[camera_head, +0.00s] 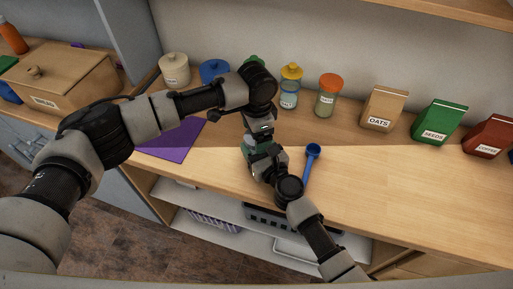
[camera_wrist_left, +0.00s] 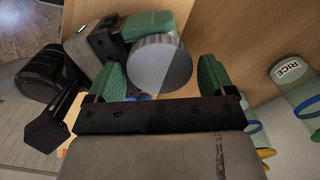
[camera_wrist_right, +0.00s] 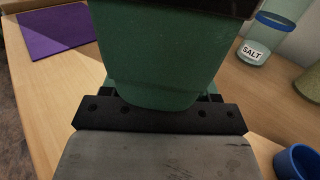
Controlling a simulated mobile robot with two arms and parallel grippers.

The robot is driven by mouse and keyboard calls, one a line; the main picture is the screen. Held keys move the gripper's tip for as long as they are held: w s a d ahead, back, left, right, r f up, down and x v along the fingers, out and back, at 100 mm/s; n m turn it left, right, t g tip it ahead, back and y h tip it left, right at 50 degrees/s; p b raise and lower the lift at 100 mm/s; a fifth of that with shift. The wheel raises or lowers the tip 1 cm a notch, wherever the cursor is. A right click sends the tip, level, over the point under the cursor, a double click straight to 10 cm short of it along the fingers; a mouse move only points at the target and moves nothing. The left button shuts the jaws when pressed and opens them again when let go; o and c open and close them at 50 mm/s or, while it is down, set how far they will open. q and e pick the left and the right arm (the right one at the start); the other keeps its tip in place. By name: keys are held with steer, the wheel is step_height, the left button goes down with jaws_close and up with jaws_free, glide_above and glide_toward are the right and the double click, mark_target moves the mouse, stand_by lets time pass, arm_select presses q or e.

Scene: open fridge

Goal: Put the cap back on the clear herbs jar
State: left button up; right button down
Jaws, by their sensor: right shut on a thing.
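A grey round cap with a ribbed edge (camera_wrist_left: 160,63) shows in the left wrist view. It sits between the spread green fingers of my left gripper (camera_wrist_left: 163,82), with small gaps at its sides. My right gripper comes in beside it from the left in that view and is shut on it, as far as I can tell. In the head view both grippers meet above the counter's front, my right gripper (camera_head: 258,150) below the left one. In the right wrist view a left finger hides the grip. I cannot make out the herbs jar or whether it is under the cap.
A blue scoop (camera_head: 312,152) lies just right of the grippers. The salt jar (camera_head: 289,100) and rice jar (camera_head: 326,103) stand behind. Oats (camera_head: 382,108), seeds (camera_head: 438,123) and another packet stand further right. A purple mat (camera_head: 172,142) lies left. The counter's front right is clear.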

arm_select(q)
steer(key=shift+o, duration=0.8)
steer(key=shift+r, duration=0.1)
steer(key=shift+r, duration=2.2)
steer(key=shift+c, duration=0.4)
step_height(320, 180, up, 4)
steer(key=n, duration=0.5)
steer(key=shift+f+n, duration=0.25)
steer(key=shift+n, duration=0.15)
